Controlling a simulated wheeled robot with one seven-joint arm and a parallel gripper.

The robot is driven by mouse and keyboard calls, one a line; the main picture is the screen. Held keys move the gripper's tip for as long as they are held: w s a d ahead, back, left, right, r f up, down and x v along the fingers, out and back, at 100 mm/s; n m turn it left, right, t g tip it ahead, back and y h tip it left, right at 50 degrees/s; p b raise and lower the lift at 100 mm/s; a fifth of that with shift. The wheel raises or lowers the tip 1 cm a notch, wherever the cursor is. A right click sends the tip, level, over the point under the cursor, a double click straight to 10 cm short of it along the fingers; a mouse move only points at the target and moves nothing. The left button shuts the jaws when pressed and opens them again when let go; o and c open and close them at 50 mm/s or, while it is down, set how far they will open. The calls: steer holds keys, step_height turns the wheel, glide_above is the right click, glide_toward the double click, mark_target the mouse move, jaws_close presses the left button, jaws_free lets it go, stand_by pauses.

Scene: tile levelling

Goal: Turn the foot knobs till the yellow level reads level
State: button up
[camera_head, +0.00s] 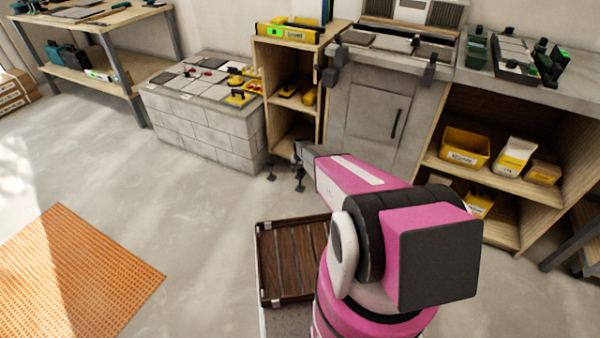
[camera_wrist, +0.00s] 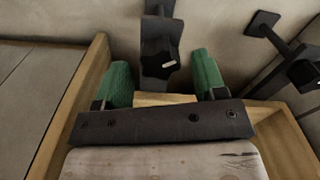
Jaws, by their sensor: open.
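The yellow level (camera_head: 288,33) lies on top of the wooden shelf unit (camera_head: 262,85) in the head view, with a lit green display; its reading is too small to tell. Two dark feet (camera_head: 271,172) show at the floor by that unit. In the wrist view a black foot knob (camera_wrist: 158,52) with a white mark lies between the green fingers of my gripper (camera_wrist: 162,78). The fingers are open, with a visible gap on each side of the knob; the depth between them is unclear. Another black knob (camera_wrist: 306,70) is at the right edge. My arm hides most of the gripper in the head view.
A grey block plinth (camera_head: 205,125) with tiles stands left of the shelf unit, and a grey cabinet (camera_head: 365,115) stands right of it. Yellow bins (camera_head: 463,148) sit on a shelf at right. An orange mat (camera_head: 75,275) lies on the otherwise open floor at left.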

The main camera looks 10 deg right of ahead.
steer(key=shift+f, duration=0.8)
steer(key=c, duration=0.9)
steer(key=shift+m, duration=0.9)
steer(key=shift+c, duration=0.2)
steer(key=o, duration=0.9)
steer(key=shift+o, duration=0.2)
steer(key=shift+r, duration=0.1)
